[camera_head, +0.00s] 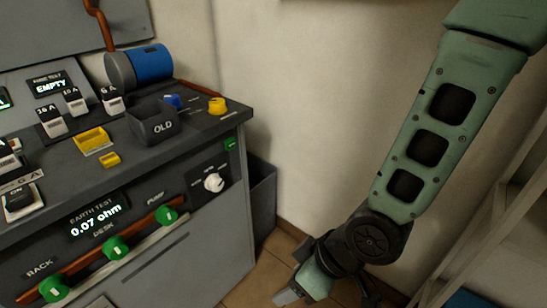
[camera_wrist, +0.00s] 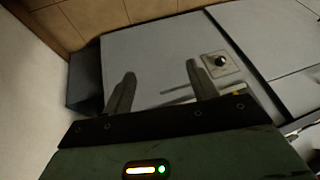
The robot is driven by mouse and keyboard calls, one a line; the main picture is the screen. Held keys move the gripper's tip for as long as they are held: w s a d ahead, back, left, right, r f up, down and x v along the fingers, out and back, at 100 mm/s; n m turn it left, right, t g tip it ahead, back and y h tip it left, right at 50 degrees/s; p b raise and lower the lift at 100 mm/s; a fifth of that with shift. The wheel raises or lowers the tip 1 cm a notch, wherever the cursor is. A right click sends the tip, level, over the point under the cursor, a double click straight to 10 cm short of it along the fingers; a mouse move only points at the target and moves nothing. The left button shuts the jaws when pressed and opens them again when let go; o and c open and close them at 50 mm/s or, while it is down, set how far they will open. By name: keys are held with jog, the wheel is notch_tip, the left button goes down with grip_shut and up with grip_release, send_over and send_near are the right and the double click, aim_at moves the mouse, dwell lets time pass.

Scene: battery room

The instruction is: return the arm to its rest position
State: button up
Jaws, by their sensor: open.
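My arm, green with dark openings, hangs down the right side of the head view. My gripper (camera_head: 284,297) is low at the bottom edge of that view, right of the grey console (camera_head: 180,262) and apart from it. In the wrist view my gripper (camera_wrist: 160,85) shows two grey fingers spread apart with nothing between them. Beyond them the console's grey panel (camera_wrist: 150,55) and its round knob (camera_wrist: 220,61) show. In the head view part of the gripper is cut off at the bottom edge.
The console top holds a dark box marked OLD (camera_head: 153,124), a blue cylinder (camera_head: 150,63) and a yellow knob (camera_head: 217,105). A dark bin (camera_head: 263,195) stands beside the console. Shelving (camera_head: 500,215) is at the right. Tiled floor (camera_head: 262,278) shows between.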

jog(key=s+d+r+m+g+h, duration=0.1)
jog(key=s+d+r+m+h, duration=0.35)
jog(key=d+r, duration=0.75)
notch_tip(320, 180, up, 20)
jog(key=s+a+n+p, duration=0.1)
jog(key=p, duration=1.6)
jog(key=shift+s+a+p, duration=0.25)
jog(key=shift+s+p, duration=0.1)
jog(key=shift+p, duration=0.05)
jog(key=shift+f+h, duration=0.15)
jog(key=shift+h, duration=0.1)
